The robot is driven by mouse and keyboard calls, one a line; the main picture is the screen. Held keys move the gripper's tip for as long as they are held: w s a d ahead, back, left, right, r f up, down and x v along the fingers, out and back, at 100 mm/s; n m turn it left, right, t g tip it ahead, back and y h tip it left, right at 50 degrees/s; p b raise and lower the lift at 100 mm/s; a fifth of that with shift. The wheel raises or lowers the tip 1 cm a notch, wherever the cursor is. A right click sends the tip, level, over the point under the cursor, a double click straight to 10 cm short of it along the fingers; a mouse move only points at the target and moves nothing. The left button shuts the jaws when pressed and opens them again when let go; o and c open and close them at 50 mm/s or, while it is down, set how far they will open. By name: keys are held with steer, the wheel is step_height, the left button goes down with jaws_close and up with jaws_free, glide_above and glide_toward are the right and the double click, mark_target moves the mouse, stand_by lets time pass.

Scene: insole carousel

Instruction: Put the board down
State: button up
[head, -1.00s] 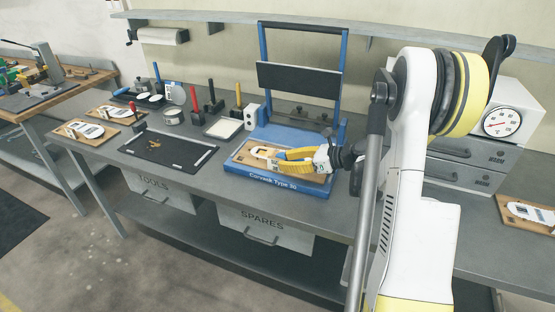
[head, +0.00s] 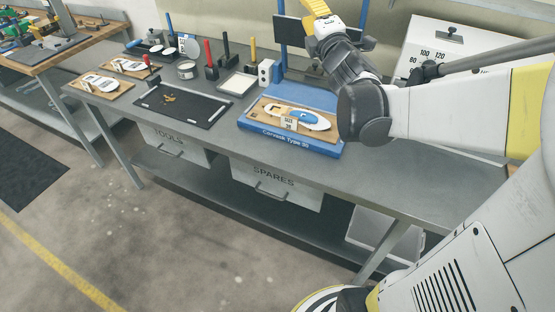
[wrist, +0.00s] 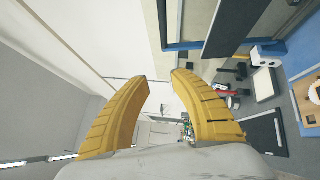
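A wooden board (head: 263,109) with a white and blue insole (head: 303,118) and a small size tag lies flat on the blue base of the press (head: 285,142). Part of the board also shows at the right edge of the wrist view (wrist: 303,105). My gripper (head: 319,10) is raised above and behind the board, clear of it, near the upright blue frame. In the wrist view my yellow fingers (wrist: 161,78) are spread with nothing between them. My wrist and forearm hide the right side of the press frame.
Two more boards with insoles (head: 101,85) (head: 128,66) lie at the bench's left end. A black mat (head: 182,104) with small yellow pieces lies left of the press. Upright tools, a white tray (head: 238,84) and a white dial box (head: 440,45) stand around it.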

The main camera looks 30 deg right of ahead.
steer(key=s+a+f+m+g+y, duration=0.4)
steer(key=s+a+f+m+g, duration=0.8)
steer(key=s+a+f+m, duration=0.6)
steer(key=s+a+f, duration=0.2)
steer(key=s+f, duration=0.1)
steer(key=s, duration=0.3)
steer(key=shift+f, duration=0.2)
steer(key=shift+w, duration=0.1)
steer(key=shift+c, duration=0.4)
